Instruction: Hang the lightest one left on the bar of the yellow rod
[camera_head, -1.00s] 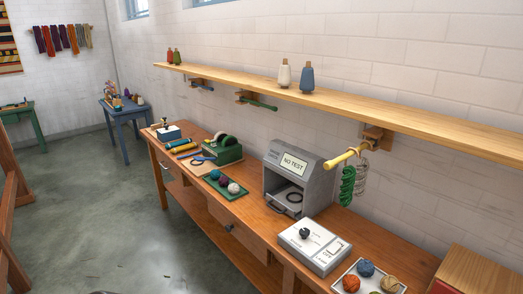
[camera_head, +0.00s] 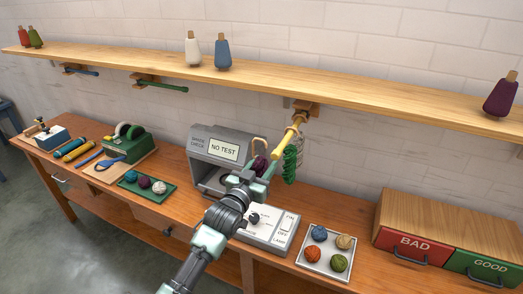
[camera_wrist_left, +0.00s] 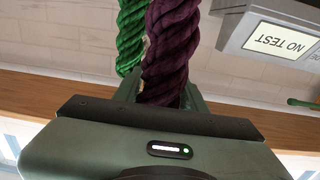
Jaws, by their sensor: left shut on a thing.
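My left gripper (camera_head: 265,172) is shut on a dark purple skein (camera_wrist_left: 171,45), which fills the middle of the left wrist view. In the head view the purple skein (camera_head: 259,165) is small and partly hidden by the gripper, left of the yellow rod (camera_head: 286,142). The yellow rod sticks out from a bracket under the shelf. The green skein (camera_wrist_left: 131,35) is also beside the purple one in the left wrist view. My right gripper is not in view.
The grey tester box (camera_head: 214,150) reads NO TEST; my arm partly covers the switch panel (camera_head: 283,228). A white tray (camera_head: 326,268) holds several balls. BAD (camera_head: 410,246) and GOOD (camera_head: 480,267) drawers stand right. Blue and green rods (camera_head: 165,87) project under the shelf (camera_head: 250,84).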

